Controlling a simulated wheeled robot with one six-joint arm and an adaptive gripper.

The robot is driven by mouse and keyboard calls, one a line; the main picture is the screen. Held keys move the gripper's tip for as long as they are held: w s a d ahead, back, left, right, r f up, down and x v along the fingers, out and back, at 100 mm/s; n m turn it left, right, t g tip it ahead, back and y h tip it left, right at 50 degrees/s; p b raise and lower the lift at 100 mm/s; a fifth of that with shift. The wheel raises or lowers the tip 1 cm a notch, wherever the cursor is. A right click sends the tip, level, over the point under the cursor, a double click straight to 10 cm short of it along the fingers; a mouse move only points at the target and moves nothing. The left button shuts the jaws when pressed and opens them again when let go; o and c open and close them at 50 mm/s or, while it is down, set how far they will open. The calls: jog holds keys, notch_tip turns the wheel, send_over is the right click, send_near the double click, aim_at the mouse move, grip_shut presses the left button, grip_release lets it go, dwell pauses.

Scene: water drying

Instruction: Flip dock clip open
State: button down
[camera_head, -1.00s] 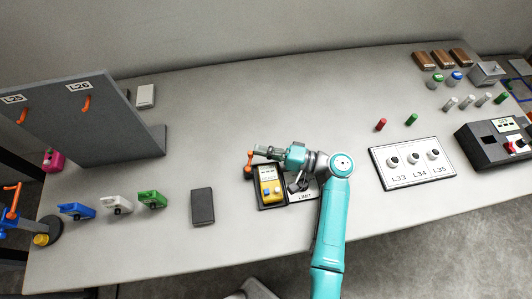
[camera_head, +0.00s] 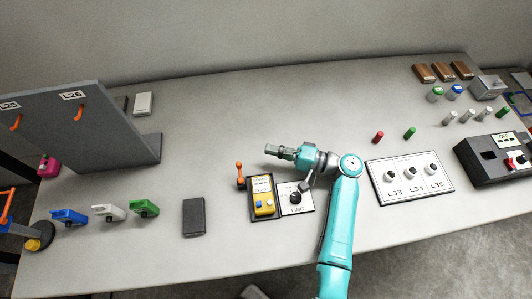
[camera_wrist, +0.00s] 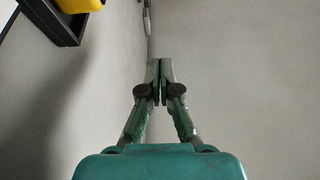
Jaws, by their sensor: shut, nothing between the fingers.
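An orange clip (camera_head: 239,175) stands roughly upright at the left rear of a dark dock (camera_head: 255,213) in the head view. A yellow device (camera_head: 263,198) sits in the dock. My gripper (camera_head: 269,149) is above and to the right of the clip, clear of it. In the wrist view my gripper (camera_wrist: 160,66) is shut, with its fingertips together and nothing between them. The dark dock (camera_wrist: 62,30) and a bit of the yellow device (camera_wrist: 80,5) show at the top left there. The clip cannot be made out clearly in the wrist view.
A white panel with a black knob (camera_head: 296,198) lies right of the dock, partly under my arm. A dark flat block (camera_head: 194,217) lies to the left. A three-knob panel (camera_head: 410,180) is to the right. The table behind the dock is clear.

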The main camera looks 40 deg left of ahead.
jog(key=w, duration=0.2)
jog(key=w+d, duration=0.1)
jog(key=w, duration=0.1)
jog(key=w+d, duration=0.1)
jog(key=w, duration=0.2)
jog(key=shift+d, duration=0.15)
dwell(0.3)
